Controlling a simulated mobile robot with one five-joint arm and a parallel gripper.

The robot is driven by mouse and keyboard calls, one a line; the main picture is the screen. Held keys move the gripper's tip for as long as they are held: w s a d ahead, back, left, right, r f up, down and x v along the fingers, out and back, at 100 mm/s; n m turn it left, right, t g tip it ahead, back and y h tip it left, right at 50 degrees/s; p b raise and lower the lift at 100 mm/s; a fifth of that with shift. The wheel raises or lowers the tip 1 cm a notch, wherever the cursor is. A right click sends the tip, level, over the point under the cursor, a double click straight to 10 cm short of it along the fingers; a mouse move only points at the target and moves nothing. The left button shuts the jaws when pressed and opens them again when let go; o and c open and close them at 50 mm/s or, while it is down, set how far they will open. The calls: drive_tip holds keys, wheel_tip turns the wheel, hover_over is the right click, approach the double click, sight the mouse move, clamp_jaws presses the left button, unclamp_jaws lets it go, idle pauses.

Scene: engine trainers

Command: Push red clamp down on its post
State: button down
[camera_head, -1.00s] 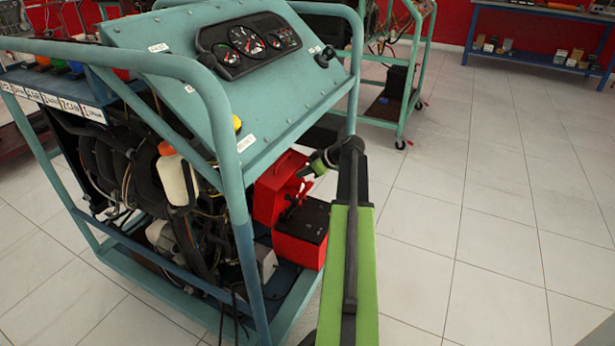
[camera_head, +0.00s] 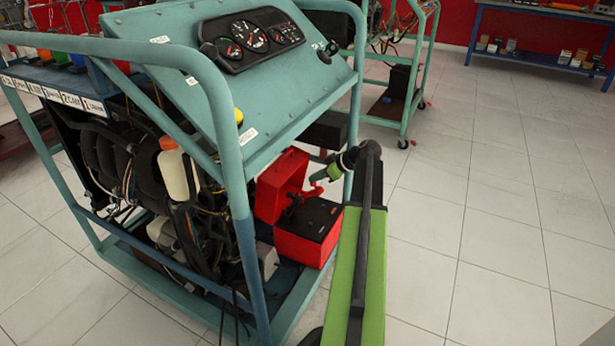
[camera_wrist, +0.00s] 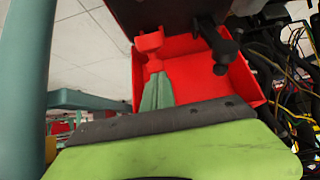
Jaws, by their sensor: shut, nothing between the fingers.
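The red clamp (camera_wrist: 150,42) shows in the wrist view, close to the black top of the battery. My gripper (camera_wrist: 158,78) is shut and empty, with its green fingers pointing at the clamp; the tips overlap its narrow lower part, and I cannot tell whether they touch. In the head view my gripper (camera_head: 315,179) is beside the open red box, above the red battery with a black top (camera_head: 309,229). The post is hidden, so I cannot tell how far down the clamp sits.
A black clamp (camera_wrist: 220,52) stands right of the red one in the wrist view, near loose wires (camera_wrist: 290,90). The red box (camera_head: 279,188) stands open behind the battery. The teal frame (camera_head: 240,200) is close by. Tiled floor (camera_head: 480,250) at right is clear.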

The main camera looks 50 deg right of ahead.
drive_tip(key=s+f+b, duration=0.1)
drive_tip(key=s+d+f+b, duration=0.1)
drive_tip(key=s+f+b, duration=0.2)
drive_tip(key=s+f, duration=0.1)
drive_tip(key=shift+s+d+f+b, duration=0.2)
drive_tip(key=shift+d+b, duration=0.05)
drive_tip(key=shift+b, duration=0.15)
drive_tip(key=shift+s+d+f+b, duration=0.1)
drive_tip(key=shift+s+f+b, duration=0.3)
drive_tip(key=shift+f+b, duration=0.25)
drive_tip(key=shift+s+d+f+b, duration=0.1)
drive_tip(key=shift+s+f+b, duration=0.35)
drive_tip(key=shift+b, duration=0.3)
drive_tip(key=shift+w+a+f, duration=0.1)
drive_tip(key=shift+w+f, duration=0.2)
drive_tip(key=shift+f, duration=0.15)
drive_tip(key=shift+s+r, duration=0.1)
drive_tip(key=shift+r, duration=0.1)
drive_tip(key=p+v, duration=1.1)
drive_tip(key=v, duration=0.6)
